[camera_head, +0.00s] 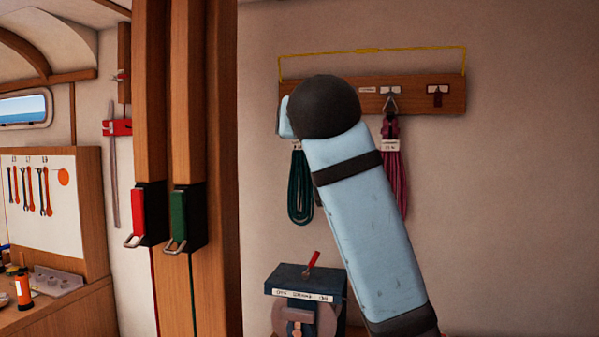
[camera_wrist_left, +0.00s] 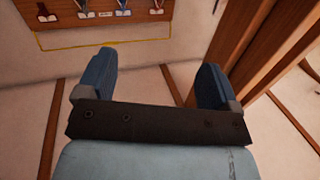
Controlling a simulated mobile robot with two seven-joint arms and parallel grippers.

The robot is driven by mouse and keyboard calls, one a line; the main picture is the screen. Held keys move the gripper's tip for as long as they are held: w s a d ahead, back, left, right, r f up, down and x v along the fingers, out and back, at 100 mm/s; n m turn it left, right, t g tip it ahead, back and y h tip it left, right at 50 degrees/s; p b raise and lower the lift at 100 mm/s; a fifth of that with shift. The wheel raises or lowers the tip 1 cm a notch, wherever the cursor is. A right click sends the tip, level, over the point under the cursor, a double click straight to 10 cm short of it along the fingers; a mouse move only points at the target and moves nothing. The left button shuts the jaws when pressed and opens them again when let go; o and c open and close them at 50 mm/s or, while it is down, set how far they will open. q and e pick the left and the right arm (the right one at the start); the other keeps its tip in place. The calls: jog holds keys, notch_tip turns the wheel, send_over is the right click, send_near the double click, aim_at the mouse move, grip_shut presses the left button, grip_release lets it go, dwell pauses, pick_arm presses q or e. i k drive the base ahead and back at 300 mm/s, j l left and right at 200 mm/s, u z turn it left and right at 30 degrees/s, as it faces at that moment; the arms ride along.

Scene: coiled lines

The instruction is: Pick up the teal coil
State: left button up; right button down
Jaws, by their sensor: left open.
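The teal coil (camera_head: 300,192) hangs in a long loop below the left part of a wooden hook board (camera_head: 460,95) on the wall. A pale tag sits at its top, and my arm's dark round joint hides its hook in the head view. In the left wrist view, which is upside down, the board (camera_wrist_left: 65,16) shows at the top left, with only the upper ends of hanging lines. My left gripper (camera_wrist_left: 155,75) is open and empty there, its two blue fingers apart before bare wall.
A magenta coil (camera_head: 396,180) hangs right of my arm. A yellow wire (camera_head: 369,50) runs above the board. A dark blue box (camera_head: 304,279) with a red handle stands below. Wooden posts (camera_head: 221,120) rise at left, with red and green handles. Bare wall lies right.

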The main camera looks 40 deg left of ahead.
aim_at(300, 163)
jog(key=i+j, duration=0.3)
jog(key=j, duration=0.15)
jog(key=i+j, duration=0.3)
jog(key=j, duration=0.15)
jog(key=i+j, duration=0.35)
jog(key=j, duration=0.1)
